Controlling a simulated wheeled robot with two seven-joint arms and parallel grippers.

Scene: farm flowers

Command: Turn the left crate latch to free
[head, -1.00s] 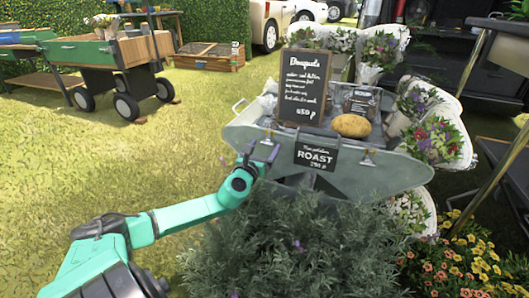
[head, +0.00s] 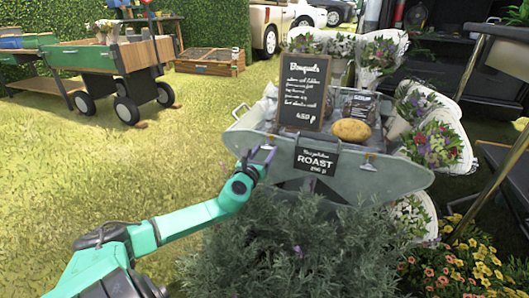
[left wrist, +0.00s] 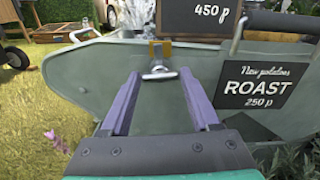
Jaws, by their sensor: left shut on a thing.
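The left crate latch (left wrist: 159,73) is a small metal handle under a brass plate on the front of the grey metal crate (left wrist: 80,82). In the left wrist view the handle lies about level between the purple fingertips of my left gripper (left wrist: 159,77), which is shut on it. In the head view my left gripper (head: 263,156) is at the crate's front (head: 400,178), left of the ROAST sign (head: 316,160), and mostly hides this latch. A second latch (head: 369,161) shows right of the sign. My right gripper is not in view.
A potato (head: 351,129) and a Bouquets board (head: 304,92) stand on the crate. Wrapped bouquets (head: 436,143) flank it on the right. A grey-green bush (head: 290,245) fills the space below. Open grass (head: 150,170) lies to the left.

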